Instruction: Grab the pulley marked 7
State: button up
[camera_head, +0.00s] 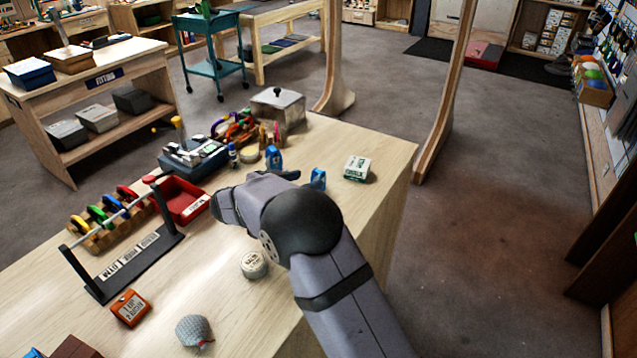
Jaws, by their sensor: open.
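Two small blue pulley-like pieces stand near the back of the wooden bench: one blue piece (273,158) just beyond my wrist and another blue piece (318,179) to the right of it. Any number on them is too small to read, so I cannot tell which is marked 7. My arm reaches in from the lower right over the bench. My gripper (290,175) is mostly hidden behind my wrist, with only a dark bit showing close to the two blue pieces. I see nothing held.
A green-white chalk box (357,168) sits right of the blue pieces. The bench's right end is clear.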

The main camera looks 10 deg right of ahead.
jog(key=shift+s+f+p+x, duration=0.15)
jog(key=shift+p+x, duration=0.35)
jog(key=shift+x, duration=1.35)
jog(key=shift+s+f+p+x, duration=0.15)
jog(key=shift+p+x, duration=0.35)
jog(key=shift+x, duration=1.3)
jog(key=c, duration=1.2)
